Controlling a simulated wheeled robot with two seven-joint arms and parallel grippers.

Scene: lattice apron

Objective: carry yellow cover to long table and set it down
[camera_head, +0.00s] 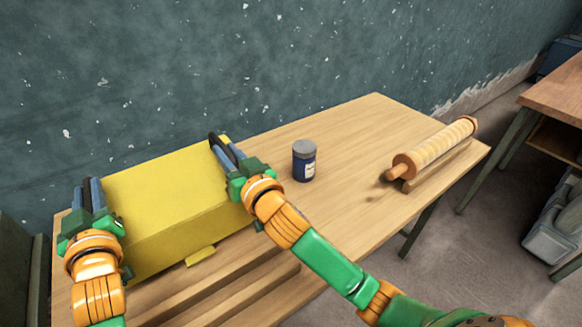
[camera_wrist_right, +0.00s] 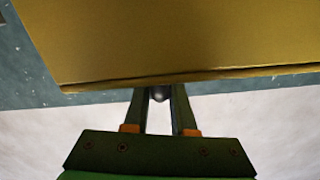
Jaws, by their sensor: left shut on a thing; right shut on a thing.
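The yellow cover (camera_head: 165,195) is a large box-shaped piece at the left end of the wooden long table (camera_head: 350,130). My left gripper (camera_head: 88,195) is shut on its left side, and my right gripper (camera_head: 222,150) is shut on its right side. In the right wrist view, the cover (camera_wrist_right: 180,40) fills the top, with its lower edge at the fingertips of my right gripper (camera_wrist_right: 159,95). A small yellow tab (camera_head: 200,256) shows at the cover's front bottom. I cannot tell whether the cover touches the tabletop; its underside is hidden.
A dark blue jar with a grey lid (camera_head: 304,161) stands on the table right of the cover. A ridged wooden rolling pin on a stand (camera_head: 435,150) lies near the right end. Tabletop between them is clear. Another desk (camera_head: 555,95) stands at far right. A green wall (camera_head: 200,70) is behind.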

